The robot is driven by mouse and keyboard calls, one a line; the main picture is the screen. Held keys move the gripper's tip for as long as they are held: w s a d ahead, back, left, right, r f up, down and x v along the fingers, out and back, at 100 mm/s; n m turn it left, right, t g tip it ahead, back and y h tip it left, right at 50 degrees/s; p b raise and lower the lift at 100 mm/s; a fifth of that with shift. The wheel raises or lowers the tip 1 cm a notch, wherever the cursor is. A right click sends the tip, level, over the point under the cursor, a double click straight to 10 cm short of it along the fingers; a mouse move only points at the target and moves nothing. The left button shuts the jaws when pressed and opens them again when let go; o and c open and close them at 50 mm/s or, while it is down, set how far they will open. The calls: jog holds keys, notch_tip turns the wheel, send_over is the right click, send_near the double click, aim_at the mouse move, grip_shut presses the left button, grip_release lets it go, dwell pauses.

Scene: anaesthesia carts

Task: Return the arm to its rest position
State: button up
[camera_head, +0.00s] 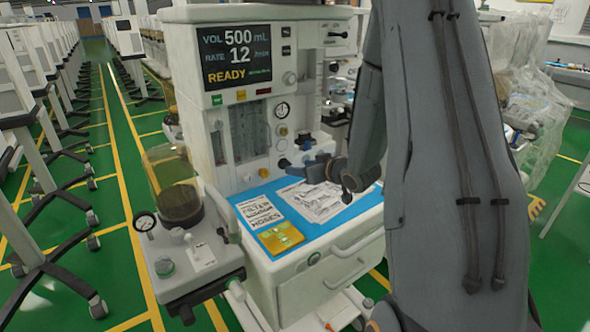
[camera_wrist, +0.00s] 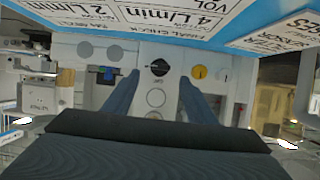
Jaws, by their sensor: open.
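My arm (camera_head: 440,150) reaches down from the upper right in the head view, with its wrist bent left toward the anaesthesia machine (camera_head: 190,100). My gripper (camera_head: 298,166) is over the blue work surface (camera_head: 330,229), in front of the machine's lower panel. In the wrist view my gripper (camera_wrist: 159,77) shows two blue-grey fingers spread apart with nothing held between them. A black knob (camera_wrist: 159,67) on the panel shows in the gap. I cannot tell how far the fingertips are from it.
Printed cards (camera_head: 262,212) and a yellow packet (camera_head: 280,238) lie on the blue surface. A clear canister (camera_head: 176,185) stands at the machine's left. Rows of carts (camera_head: 40,180) line the left, with green floor (camera_head: 120,190) between. Plastic-covered equipment (camera_head: 525,85) is at right.

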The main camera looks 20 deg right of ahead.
jog(key=shift+s+r, duration=0.2)
jog(key=shift+s, duration=0.2)
jog(key=shift+s+a+g, duration=0.15)
jog(key=shift+a+g, duration=0.1)
jog(key=shift+g, duration=0.05)
jog(key=s+a+g+h, duration=0.1)
jog(key=s, duration=0.1)
jog(key=s+a+g+h, duration=0.1)
jog(key=s+a+g, duration=0.1)
jog(key=s, duration=0.1)
jog(key=s+a+m+g+h, duration=0.1)
jog(key=s+a, duration=0.1)
jog(key=s, duration=0.1)
jog(key=shift+s+a+f+g, duration=0.1)
jog(key=shift+s+f+g, duration=0.1)
jog(key=shift+g, duration=0.2)
jog(key=s+a+g, duration=0.3)
jog(key=s+a, duration=0.2)
jog(key=s, duration=0.5)
jog(key=s+a+m+g, duration=0.1)
jog(key=s+a+g, duration=0.3)
jog(key=s, duration=0.6)
jog(key=shift+s+a+r, duration=0.25)
jog(key=shift+a+r, duration=0.2)
jog(key=shift+a, duration=0.35)
